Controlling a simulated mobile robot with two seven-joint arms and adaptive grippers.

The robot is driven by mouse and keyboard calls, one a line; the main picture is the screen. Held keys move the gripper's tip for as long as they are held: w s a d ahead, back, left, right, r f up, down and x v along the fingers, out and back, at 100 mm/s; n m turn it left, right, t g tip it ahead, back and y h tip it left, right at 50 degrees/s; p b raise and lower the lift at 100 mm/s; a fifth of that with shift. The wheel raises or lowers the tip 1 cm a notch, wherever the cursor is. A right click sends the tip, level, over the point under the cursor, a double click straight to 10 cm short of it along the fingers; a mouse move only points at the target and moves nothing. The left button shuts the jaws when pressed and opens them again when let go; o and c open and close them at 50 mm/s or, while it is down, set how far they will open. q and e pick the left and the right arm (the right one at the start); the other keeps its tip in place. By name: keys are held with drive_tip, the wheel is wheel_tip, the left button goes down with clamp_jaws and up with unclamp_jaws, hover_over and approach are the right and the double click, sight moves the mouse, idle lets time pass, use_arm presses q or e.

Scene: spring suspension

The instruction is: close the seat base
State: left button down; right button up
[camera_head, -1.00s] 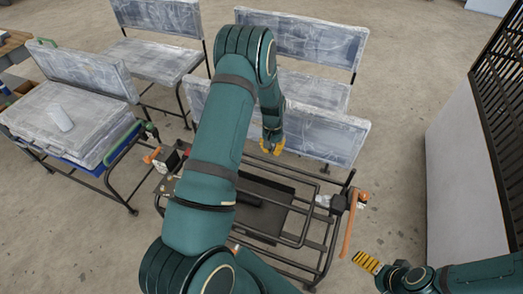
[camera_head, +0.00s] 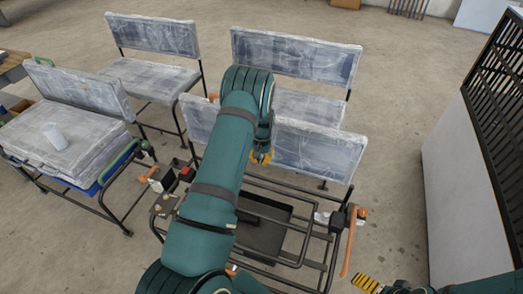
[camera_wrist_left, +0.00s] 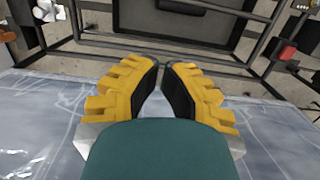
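The wrapped grey-white seat base (camera_head: 318,152) stands raised at the back of the black metal seat frame (camera_head: 318,250), partly hidden behind my left arm. In the left wrist view its wrapped surface (camera_wrist_left: 40,130) fills the lower part, beneath the fingers. My left gripper (camera_head: 261,157) hangs in front of the panel's near face. Its yellow fingers (camera_wrist_left: 161,64) nearly meet at the tips with nothing between them. Whether they touch the panel is unclear. My right gripper (camera_head: 367,284) is low at the right, cut by the picture's lower edge; its finger gap is not clear.
An orange lever (camera_head: 349,240) stands at the frame's right side. A black tray (camera_head: 262,236) lies inside the frame. Other wrapped seats (camera_head: 60,140) stand left and behind. A white cabinet (camera_head: 460,190) with a dark grille is at the right. The floor between is clear.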

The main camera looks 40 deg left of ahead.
use_arm(q)
drive_tip(key=s+f, duration=0.1)
drive_tip(key=s+d+f, duration=0.1)
drive_tip(key=shift+s, duration=0.35)
